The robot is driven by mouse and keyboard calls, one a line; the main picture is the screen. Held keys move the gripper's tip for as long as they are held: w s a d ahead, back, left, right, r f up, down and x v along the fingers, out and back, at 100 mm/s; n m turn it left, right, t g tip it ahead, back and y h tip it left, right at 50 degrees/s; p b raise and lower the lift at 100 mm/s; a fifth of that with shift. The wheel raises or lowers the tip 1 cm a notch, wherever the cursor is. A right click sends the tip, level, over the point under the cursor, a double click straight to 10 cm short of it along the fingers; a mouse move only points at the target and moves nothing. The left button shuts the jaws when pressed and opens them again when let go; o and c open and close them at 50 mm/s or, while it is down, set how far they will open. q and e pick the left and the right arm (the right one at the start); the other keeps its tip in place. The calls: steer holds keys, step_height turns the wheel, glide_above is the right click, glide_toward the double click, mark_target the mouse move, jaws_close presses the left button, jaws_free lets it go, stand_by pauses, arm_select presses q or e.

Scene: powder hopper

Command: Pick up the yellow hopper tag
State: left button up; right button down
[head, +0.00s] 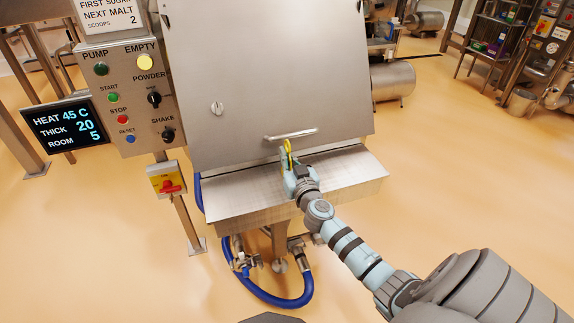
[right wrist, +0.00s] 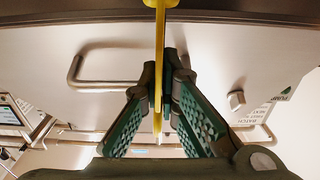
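The yellow hopper tag (head: 288,150) is a thin yellow strip at the lower front edge of the steel hopper, just below its bar handle. In the right wrist view the tag (right wrist: 159,30) comes down from the top edge and passes edge-on between the fingertips. My right gripper (head: 288,166) reaches in from the lower right and is at the tag. In the right wrist view the fingers of my right gripper (right wrist: 160,82) have green pads and close around the strip, with no clear gap beside it. My left gripper is not in view.
The hopper's bar handle (head: 291,135) is just above the tag. A steel ledge (head: 235,195) lies below it. A control panel (head: 132,97), a display (head: 64,124) and a red switch box (head: 166,179) stand to the left.

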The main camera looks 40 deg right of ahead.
mark_target(287, 141)
steer(key=shift+r, duration=0.1)
step_height(287, 141, up, 9)
steer(key=p, duration=0.6)
steer(key=shift+p, duration=0.3)
step_height(287, 141, up, 11)
steer(key=p, duration=0.4)
